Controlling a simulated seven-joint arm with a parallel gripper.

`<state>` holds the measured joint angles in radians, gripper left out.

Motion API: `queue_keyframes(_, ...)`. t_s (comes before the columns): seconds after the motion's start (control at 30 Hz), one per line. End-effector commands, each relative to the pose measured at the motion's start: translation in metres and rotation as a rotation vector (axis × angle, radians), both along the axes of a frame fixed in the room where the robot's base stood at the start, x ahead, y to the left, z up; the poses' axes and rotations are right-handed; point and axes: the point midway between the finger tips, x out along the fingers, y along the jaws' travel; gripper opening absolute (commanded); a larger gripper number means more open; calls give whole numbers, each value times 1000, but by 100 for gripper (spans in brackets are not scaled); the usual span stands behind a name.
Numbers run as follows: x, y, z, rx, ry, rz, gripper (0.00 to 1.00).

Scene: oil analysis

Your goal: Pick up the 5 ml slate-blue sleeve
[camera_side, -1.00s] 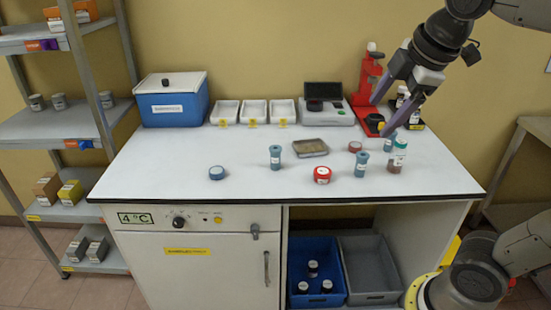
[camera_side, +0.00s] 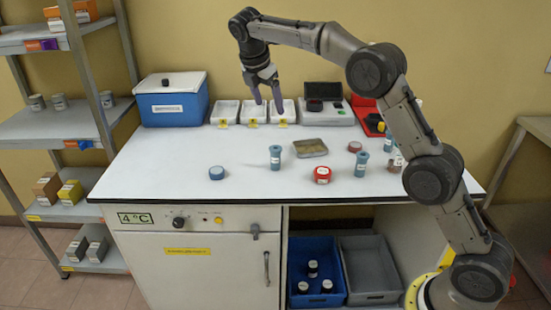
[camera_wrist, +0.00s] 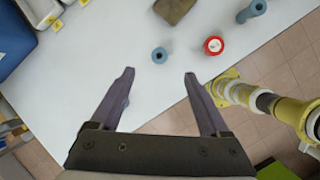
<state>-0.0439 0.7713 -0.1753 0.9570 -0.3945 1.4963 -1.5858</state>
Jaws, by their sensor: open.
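Several slate-blue pieces stand on the white bench; I cannot read their labels or sizes. One upright slate-blue sleeve (camera_side: 275,157) is near the middle, and shows nearly end-on in the wrist view (camera_wrist: 159,55). A second upright slate-blue sleeve (camera_side: 360,163) is farther right, also in the wrist view (camera_wrist: 252,10). A third slate-blue piece (camera_side: 389,144) stands behind it, near my arm. A low blue round piece (camera_side: 216,172) lies at left. My gripper (camera_side: 268,105) is open and empty, fingers down, and appears in front of the white trays. In the wrist view its fingertips (camera_wrist: 160,75) are apart, just below the middle sleeve.
A red round piece (camera_side: 322,174) and a brown pad (camera_side: 310,148) lie near the middle sleeve. White trays (camera_side: 226,106), a blue cooler (camera_side: 172,103) and a device with a dark raised lid (camera_side: 323,92) line the back. The front left of the bench is clear.

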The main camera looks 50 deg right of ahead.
Motion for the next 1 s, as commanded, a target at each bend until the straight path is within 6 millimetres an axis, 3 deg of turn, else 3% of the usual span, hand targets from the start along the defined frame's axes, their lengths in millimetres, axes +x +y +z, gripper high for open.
queue_keyframes(0.1, 8, 2, -35, -2, 53, 2, 80)
queue_keyframes(0.27, 10, 0, -57, -3, 83, 2, 80)
queue_keyframes(0.6, 11, -22, -112, -3, 84, 2, 80)
queue_keyframes(1.0, 15, -37, -145, -2, 84, 1, 80)
